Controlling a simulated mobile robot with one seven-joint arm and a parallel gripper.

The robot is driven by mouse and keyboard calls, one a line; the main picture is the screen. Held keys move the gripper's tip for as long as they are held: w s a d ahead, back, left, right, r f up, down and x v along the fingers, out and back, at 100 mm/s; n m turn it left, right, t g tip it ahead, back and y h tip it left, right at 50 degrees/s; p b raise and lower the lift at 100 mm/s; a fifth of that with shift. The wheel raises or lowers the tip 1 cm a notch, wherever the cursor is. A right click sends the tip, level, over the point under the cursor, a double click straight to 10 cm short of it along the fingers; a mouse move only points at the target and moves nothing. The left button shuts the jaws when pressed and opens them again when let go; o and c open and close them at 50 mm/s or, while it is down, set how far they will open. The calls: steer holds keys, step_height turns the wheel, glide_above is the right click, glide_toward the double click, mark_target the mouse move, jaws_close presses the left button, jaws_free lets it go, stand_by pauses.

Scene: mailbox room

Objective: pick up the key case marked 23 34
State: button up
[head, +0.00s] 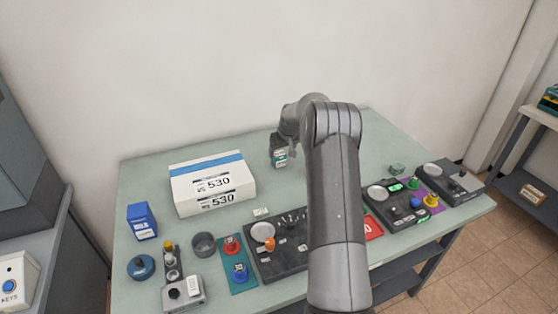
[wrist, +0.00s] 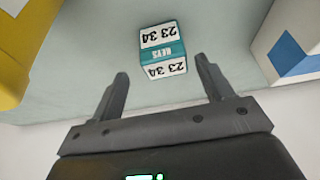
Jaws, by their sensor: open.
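The key case (wrist: 162,50) is a small teal block with white labels that read 23 34 and a KEYS band, upside down in the wrist view. It stands on the pale green table near the wall, and in the head view it shows as a small labelled block (head: 280,159) just below my gripper (head: 284,146). In the wrist view my gripper (wrist: 161,68) is open and empty. Its two fingers point toward the case, one to each side. The case lies just beyond or between the fingertips; contact cannot be told.
A white box (head: 205,196) marked 530 stands left of the case. A blue box (head: 141,222) is further left. Dark boards (head: 285,253) with small parts fill the table's front. In the wrist view a yellow object (wrist: 25,40) is at left. The table around the case is clear.

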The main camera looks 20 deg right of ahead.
mark_target(279, 154)
steer(key=shift+a+x, duration=0.15)
steer(key=shift+x, duration=1.15)
steer(key=shift+a+x, duration=0.15)
steer(key=shift+x, duration=1.15)
steer(key=shift+c, duration=0.4)
steer(key=c, duration=1)
